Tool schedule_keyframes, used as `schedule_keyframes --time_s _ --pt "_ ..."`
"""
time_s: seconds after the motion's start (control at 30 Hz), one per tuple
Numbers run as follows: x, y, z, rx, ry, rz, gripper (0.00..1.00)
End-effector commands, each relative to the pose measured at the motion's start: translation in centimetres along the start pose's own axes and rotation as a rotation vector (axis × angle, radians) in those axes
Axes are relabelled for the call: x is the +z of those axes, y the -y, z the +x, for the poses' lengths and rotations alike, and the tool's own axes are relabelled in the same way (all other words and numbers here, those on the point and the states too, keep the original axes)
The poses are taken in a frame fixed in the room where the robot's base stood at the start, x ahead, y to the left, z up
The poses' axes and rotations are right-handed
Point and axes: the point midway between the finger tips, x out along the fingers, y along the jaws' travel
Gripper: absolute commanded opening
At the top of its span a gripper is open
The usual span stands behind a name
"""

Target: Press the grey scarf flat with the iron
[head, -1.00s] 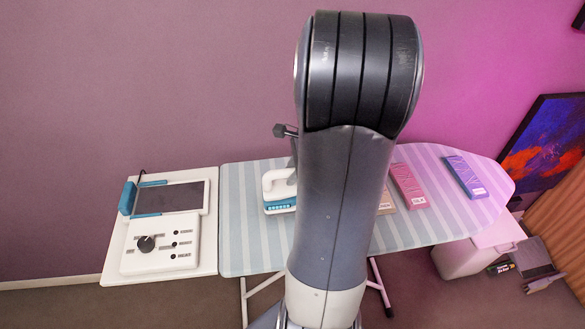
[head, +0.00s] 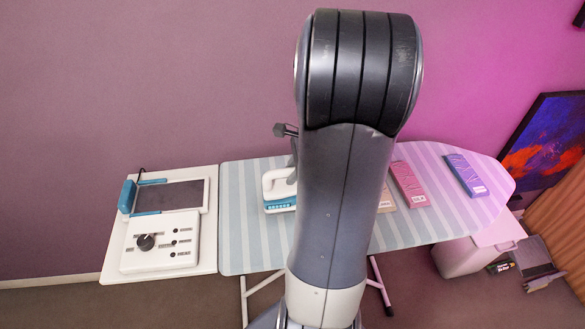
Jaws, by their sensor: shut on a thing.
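The iron (head: 278,192), white with a teal base, is on the striped ironing board (head: 245,235), left of my arm. Its right end is hidden behind my arm. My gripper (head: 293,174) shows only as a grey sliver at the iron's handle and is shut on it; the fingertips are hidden. I see no clearly grey scarf. A tan piece (head: 387,202) shows just right of my arm, mostly hidden, and I cannot tell whether it is the scarf. A pink folded piece (head: 409,184) and a purple-blue one (head: 466,175) lie further right, each with a white label.
A white stand (head: 116,262) at the board's left end holds a dark plate (head: 170,196) and a control panel with a knob (head: 146,242). A pale bin (head: 478,252) stands below the board's right end. My arm blocks the board's middle. The board's left part is clear.

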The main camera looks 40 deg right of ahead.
Motion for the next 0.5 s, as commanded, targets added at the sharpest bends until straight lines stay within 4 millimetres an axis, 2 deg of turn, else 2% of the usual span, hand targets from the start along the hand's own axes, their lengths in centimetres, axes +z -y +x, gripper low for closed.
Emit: schedule_keyframes --time_s 0.5 --pt "-0.23 -0.05 0.56 -0.002 0.000 0.000 0.00"
